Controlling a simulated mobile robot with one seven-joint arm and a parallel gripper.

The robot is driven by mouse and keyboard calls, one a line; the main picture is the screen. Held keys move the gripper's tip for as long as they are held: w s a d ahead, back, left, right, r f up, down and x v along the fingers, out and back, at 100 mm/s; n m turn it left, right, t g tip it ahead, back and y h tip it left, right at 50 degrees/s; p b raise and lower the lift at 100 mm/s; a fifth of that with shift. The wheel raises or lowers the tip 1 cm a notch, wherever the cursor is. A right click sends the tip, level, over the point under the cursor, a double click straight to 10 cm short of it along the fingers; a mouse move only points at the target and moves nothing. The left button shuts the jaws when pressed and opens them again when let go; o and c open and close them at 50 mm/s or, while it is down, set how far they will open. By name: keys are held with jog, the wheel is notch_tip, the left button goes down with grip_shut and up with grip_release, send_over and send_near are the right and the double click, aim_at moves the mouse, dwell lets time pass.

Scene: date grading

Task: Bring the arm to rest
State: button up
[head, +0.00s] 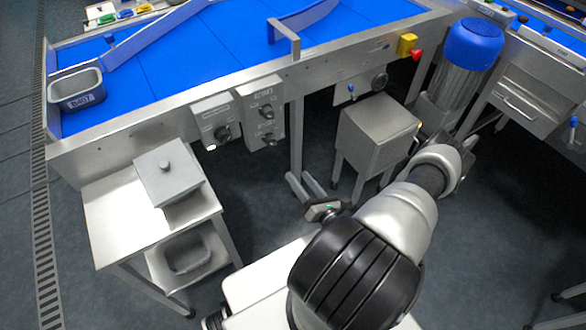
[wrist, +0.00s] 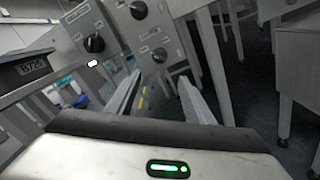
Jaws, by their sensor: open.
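My gripper (wrist: 160,88) shows in the wrist view with its two pale fingers apart and nothing between them. A green light glows on the hand below the fingers. Beyond the fingers are the control boxes and the legs of the blue belt table. In the head view my arm reaches from the bottom middle up to the right, over open floor. The fingers cannot be made out clearly there.
The blue belt table (head: 170,112) has control boxes (head: 262,113) on its front and a grey bin (head: 77,102) at its left end. A lidded box (head: 168,180) stands on a steel side table (head: 108,218). A steel cabinet (head: 372,140) and a blue-topped cylinder (head: 470,45) stand behind my arm.

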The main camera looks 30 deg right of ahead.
jog(key=shift+s, duration=0.45)
